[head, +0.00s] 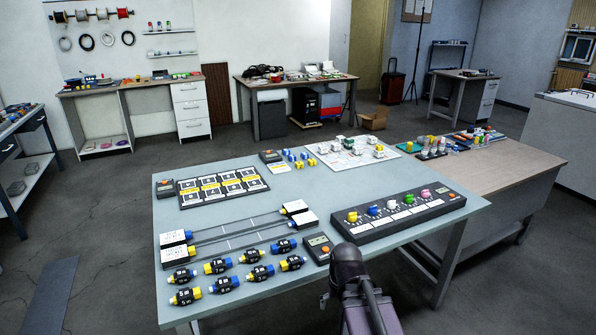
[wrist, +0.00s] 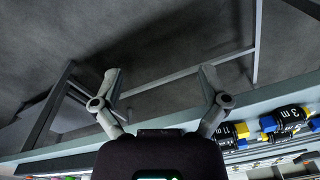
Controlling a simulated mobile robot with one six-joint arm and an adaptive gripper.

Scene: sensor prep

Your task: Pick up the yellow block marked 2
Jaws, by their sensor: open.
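Small yellow blocks (head: 308,162) stand beside small blue blocks (head: 290,156) near the far middle of the grey table (head: 330,182) in the head view. They are too small for me to read any number, so I cannot tell which is marked 2. My gripper (wrist: 160,72) shows in the wrist view with its two fingers spread, open and empty. Dark floor and table frame bars lie behind the fingers. The yellow blocks are not in the wrist view. In the head view my arm rises at the front edge of the table, and the gripper's fingers cannot be made out.
A black strip with coloured knobs (head: 405,213) lies at the front right. Several blue-yellow connectors (head: 225,284) fill the front left; some show in the wrist view (wrist: 287,118). A white board with parts (head: 345,153) lies right of the blocks. A black labelled panel (head: 222,186) lies to their left.

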